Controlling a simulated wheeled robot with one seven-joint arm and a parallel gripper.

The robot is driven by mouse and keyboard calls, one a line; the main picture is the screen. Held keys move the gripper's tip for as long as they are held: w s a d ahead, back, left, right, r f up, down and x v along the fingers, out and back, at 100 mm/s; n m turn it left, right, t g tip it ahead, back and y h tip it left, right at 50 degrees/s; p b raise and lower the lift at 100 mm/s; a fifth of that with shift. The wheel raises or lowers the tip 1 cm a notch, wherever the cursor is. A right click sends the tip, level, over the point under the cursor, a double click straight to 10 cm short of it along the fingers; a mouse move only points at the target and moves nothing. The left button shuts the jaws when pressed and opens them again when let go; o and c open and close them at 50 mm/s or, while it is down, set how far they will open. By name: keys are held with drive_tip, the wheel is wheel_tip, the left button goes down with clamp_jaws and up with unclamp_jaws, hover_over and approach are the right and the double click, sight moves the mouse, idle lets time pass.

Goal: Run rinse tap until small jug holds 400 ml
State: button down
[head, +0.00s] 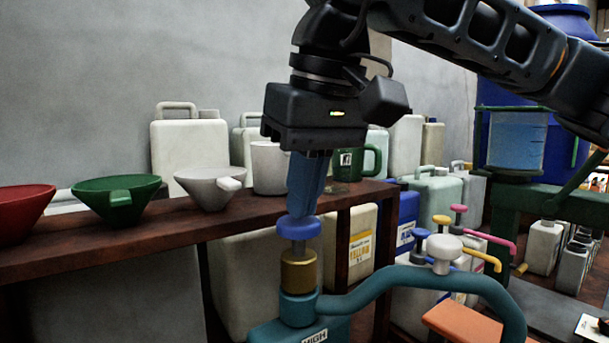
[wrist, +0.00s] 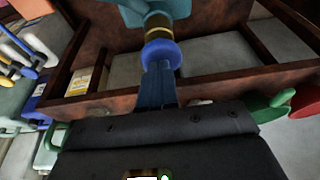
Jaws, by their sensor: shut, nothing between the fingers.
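A teal tap (head: 298,308) stands at the bottom middle, with a brass collar (head: 298,270), a round blue knob (head: 299,228) on top and a label reading HIGH. Its teal spout (head: 400,279) curves right and down out of the frame. My gripper (head: 303,211) points down, its blue fingers shut and empty, with the tips at the knob's top; they look touching. The wrist view shows the fingertips (wrist: 158,70) against the blue knob (wrist: 160,54). No jug shows under the spout, whose end is cut off. I cannot tell which vessel is the small jug.
A brown shelf (head: 110,232) behind holds red, green and white funnels, a white jug (head: 268,168) and a green jug (head: 371,160). Containers with coloured taps stand behind the spout. A blue vat (head: 563,85) stands at the right. An orange block (head: 465,327) lies under the spout.

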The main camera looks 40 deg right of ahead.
sight(299, 241)
drive_tip(key=shift+f+b, duration=1)
drive_tip(key=shift+b, duration=0.15)
drive_tip(key=shift+s+f, duration=0.1)
drive_tip(key=shift+f, duration=0.05)
idle(6.2)
